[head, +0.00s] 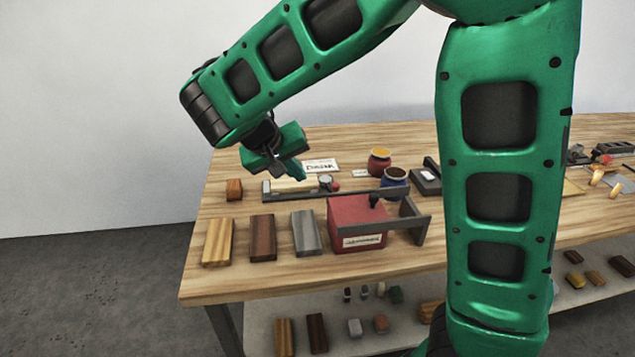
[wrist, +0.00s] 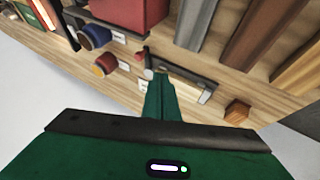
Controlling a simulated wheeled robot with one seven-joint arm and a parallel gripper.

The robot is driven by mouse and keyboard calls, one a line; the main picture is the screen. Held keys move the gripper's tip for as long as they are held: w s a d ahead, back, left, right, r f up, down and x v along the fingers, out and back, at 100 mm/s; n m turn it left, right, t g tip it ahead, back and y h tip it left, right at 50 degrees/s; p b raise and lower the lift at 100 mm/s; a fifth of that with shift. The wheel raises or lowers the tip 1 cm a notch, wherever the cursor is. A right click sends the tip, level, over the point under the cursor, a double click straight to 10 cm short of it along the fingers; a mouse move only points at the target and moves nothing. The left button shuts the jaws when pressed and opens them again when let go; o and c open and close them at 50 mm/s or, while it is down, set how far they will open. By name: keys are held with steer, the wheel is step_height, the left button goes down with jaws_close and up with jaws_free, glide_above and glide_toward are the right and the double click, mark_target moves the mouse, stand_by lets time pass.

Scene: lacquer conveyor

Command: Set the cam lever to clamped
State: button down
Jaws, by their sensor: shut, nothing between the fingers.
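My gripper (head: 299,172) is shut and empty, its green fingers pointing down at the bench near a long dark fixture (head: 270,192) with a pale block. At the fixture's right end is a small grey round part with a red tip (head: 335,187), which looks like the cam lever. The fingertips are just left of it and overlap the fixture in the picture; I cannot tell whether they touch. In the wrist view my shut fingers (wrist: 159,88) reach toward the fixture (wrist: 185,75), and the red tip (wrist: 143,52) shows beside them. The lever's setting cannot be told.
A red box (head: 355,222) with a grey bar stands in front. Wood and grey blocks (head: 262,238) lie to its left. Two round jars (head: 379,161) and a white card (head: 321,165) stand behind. A small wooden block (head: 234,189) is left of the fixture. Bare bench (head: 225,288) lies at front left.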

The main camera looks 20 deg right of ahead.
steer(key=shift+a, duration=0.25)
steer(key=x, duration=0.9)
steer(key=shift+w+d+f, duration=0.1)
steer(key=shift+d+f, duration=0.1)
steer(key=shift+f, duration=0.15)
steer(key=shift+d, duration=2)
steer(key=shift+a, duration=0.15)
